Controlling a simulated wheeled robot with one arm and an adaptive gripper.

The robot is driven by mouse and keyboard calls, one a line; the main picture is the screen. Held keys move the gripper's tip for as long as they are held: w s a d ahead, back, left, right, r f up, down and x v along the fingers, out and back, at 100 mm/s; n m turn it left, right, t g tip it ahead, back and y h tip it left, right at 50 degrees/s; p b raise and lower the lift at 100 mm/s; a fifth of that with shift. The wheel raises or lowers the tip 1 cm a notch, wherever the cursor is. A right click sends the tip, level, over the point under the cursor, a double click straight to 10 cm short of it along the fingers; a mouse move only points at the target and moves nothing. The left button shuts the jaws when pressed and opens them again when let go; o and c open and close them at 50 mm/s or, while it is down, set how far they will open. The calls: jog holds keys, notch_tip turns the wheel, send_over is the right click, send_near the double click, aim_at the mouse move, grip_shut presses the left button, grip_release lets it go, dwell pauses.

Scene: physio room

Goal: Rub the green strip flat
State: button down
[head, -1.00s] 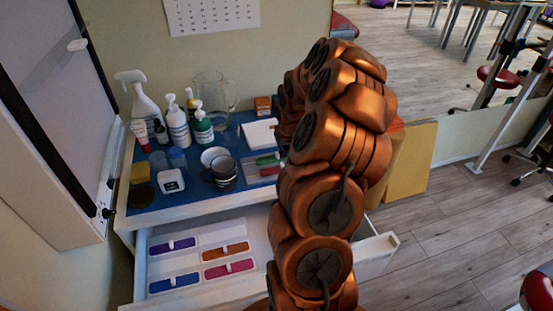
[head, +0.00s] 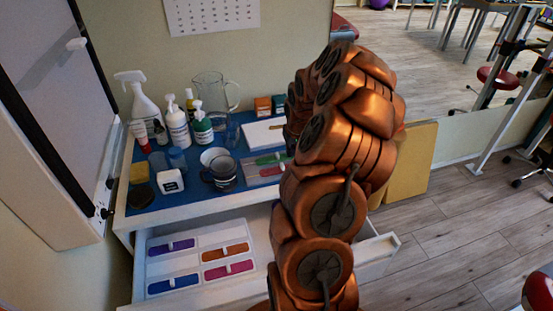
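The green strip (head: 270,158) lies on a pale grey plate on the blue top of the cabinet, just left of my arm. A pink strip (head: 271,171) lies in front of it on the same plate. Whether the green strip is fully flat is too small to tell. My copper-coloured arm stands in front of the right part of the cabinet top and hides what is behind it. My gripper is not visible; the arm hides its end.
A mug (head: 222,173), bottles (head: 177,125), a jug (head: 211,92) and a white slab (head: 263,132) stand around the plate. Below, an open drawer (head: 205,295) holds purple, orange, blue and pink strips. A yellow panel (head: 412,165) leans at right.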

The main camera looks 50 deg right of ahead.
jog(key=shift+s+d, duration=0.1)
jog(key=shift+s+d, duration=0.25)
jog(key=shift+d, duration=0.25)
jog(key=shift+d, duration=0.15)
jog(key=shift+s+d+b, duration=0.3)
jog(key=shift+d+b, duration=0.05)
jog(key=shift+w+a+f, duration=0.1)
jog(key=shift+a, duration=0.05)
jog(key=shift+w+a+b, duration=0.25)
jog(key=shift+a+b, duration=0.2)
jog(key=shift+b, duration=0.1)
jog(key=shift+a, duration=0.15)
jog(key=shift+w+a+b, duration=0.35)
jog(key=shift+a+b, duration=0.1)
jog(key=shift+a, duration=0.05)
jog(key=shift+d, duration=0.1)
